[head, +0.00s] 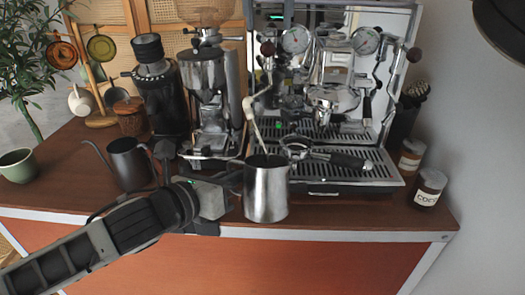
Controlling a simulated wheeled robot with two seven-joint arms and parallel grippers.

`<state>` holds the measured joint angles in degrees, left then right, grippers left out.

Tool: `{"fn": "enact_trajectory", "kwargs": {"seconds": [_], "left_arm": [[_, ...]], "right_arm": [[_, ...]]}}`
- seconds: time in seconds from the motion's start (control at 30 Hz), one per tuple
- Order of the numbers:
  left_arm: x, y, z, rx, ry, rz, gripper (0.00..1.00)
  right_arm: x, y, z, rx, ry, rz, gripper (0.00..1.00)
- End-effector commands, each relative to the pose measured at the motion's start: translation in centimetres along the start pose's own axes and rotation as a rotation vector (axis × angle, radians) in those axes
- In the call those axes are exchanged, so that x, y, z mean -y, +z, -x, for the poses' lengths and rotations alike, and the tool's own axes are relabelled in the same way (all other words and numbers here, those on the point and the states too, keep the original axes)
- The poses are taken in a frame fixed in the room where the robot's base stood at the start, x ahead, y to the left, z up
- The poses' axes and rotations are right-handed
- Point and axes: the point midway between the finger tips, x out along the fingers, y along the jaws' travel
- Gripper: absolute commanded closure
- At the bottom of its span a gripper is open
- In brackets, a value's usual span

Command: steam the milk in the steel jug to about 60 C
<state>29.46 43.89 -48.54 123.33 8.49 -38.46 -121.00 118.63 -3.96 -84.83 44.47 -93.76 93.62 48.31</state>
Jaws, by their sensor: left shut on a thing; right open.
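The steel jug (266,192) is upright at the front of the espresso machine (335,100), over the counter's front edge. My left gripper (232,181) comes in from the left and is shut on the jug's handle side; the handle is mostly hidden. The pale steam wand (255,125) slants down to the jug's mouth, and its tip is hidden in the jug. The milk and its level cannot be made out. Two round gauges show on the machine, but their readings are too small to tell. My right gripper is not in view.
A portafilter (345,159) lies on the drip tray (375,172) right of the jug. A grinder (205,100), a dark kettle (128,162) and a green cup (17,165) stand left. Jars, one labelled cocoa (428,187), stand right. The counter's front right is clear.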

Motion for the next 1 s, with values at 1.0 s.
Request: {"fn": "enact_trajectory", "kwargs": {"seconds": [1.0], "left_arm": [[0.7,-2.9,1.4,0.002,-0.003,0.001,1.0]], "right_arm": [[0.0,-0.7,-1.2,0.0,0.0,0.0,0.56]]}}
